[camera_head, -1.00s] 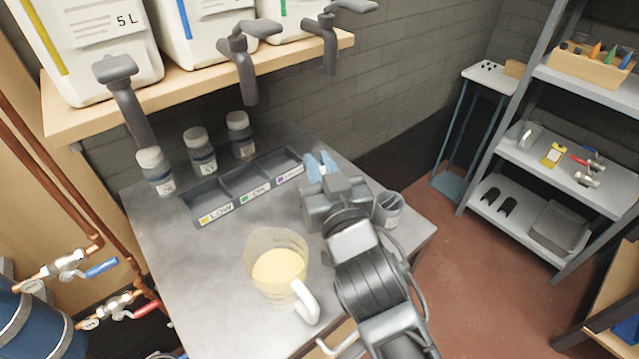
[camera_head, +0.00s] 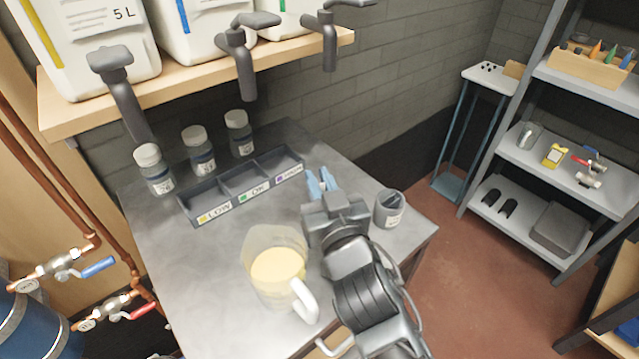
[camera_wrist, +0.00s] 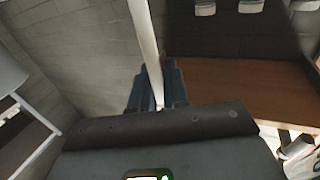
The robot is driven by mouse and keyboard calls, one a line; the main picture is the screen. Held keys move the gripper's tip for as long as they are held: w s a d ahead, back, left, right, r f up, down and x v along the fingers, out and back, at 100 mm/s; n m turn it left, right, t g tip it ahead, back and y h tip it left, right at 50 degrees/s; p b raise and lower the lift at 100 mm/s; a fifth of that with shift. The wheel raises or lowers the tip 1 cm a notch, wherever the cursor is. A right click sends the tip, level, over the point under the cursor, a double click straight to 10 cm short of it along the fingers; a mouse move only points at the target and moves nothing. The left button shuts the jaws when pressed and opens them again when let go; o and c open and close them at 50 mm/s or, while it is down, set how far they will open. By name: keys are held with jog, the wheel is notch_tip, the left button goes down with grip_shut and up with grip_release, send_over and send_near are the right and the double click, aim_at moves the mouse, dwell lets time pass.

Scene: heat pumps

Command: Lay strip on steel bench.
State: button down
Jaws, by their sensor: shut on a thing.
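My gripper (camera_head: 322,184) has blue fingers and hangs over the right part of the grey steel bench (camera_head: 205,275). In the wrist view, its fingers (camera_wrist: 157,88) are shut on a thin white strip (camera_wrist: 147,42), which extends away beyond the fingertips. The strip cannot be made out in the head view. I cannot tell the exact height of the fingers above the bench.
A jug of yellow liquid (camera_head: 277,270) stands left of my arm, a dark labelled cup (camera_head: 389,208) to its right. A tray with LOW and OK compartments (camera_head: 243,187) and several bottles (camera_head: 198,150) stand behind. Tap handles overhang the back. Bare bench lies left of the jug.

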jog(key=shift+s+f, duration=0.1)
jog(key=shift+f, duration=0.65)
jog(key=c, duration=1.1)
grip_release()
jog(key=shift+f, duration=0.15)
jog(key=shift+r+p, duration=0.3)
jog(key=shift+r, duration=0.1)
jog(key=shift+r+b+v, duration=0.2)
jog(key=shift+b+v, duration=0.1)
jog(key=shift+v, duration=1.65)
jog(key=shift+r+b+v, duration=0.25)
jog(key=shift+v, duration=1.7)
jog(key=shift+r+b+v, duration=0.2)
jog(key=shift+b+v, duration=0.1)
jog(key=shift+v, duration=1.65)
